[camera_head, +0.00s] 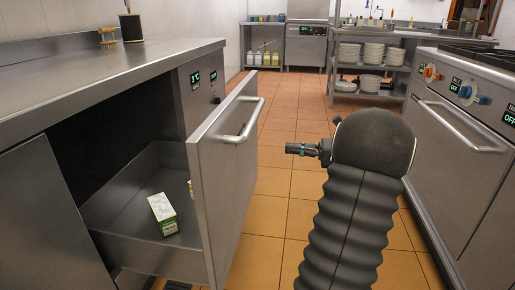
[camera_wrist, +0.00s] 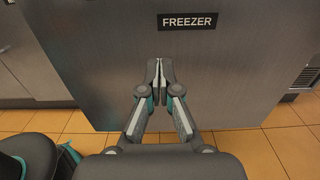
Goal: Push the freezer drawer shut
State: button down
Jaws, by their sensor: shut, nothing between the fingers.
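The freezer drawer (camera_head: 222,190) is pulled out from under the steel counter at the left, with its inside exposed. Its front panel carries a bar handle (camera_head: 239,124). A white and green box (camera_head: 163,215) lies inside, and part of another item shows behind the panel. My gripper (camera_head: 289,148) is to the right of the front panel, pointing left toward it, with a visible gap in the head view. In the wrist view my gripper (camera_wrist: 159,66) is shut and empty before the steel panel (camera_wrist: 230,75), below its FREEZER label (camera_wrist: 188,21).
An oven (camera_head: 460,150) with a long handle stands close at the right. Shelves with plates (camera_head: 372,53) stand behind. The orange tiled floor (camera_head: 292,105) between is clear.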

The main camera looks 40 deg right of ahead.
jog(key=b+x, duration=0.1)
jog(key=x, duration=1.2)
jog(key=shift+w+a, duration=0.25)
jog(key=shift+a, duration=0.05)
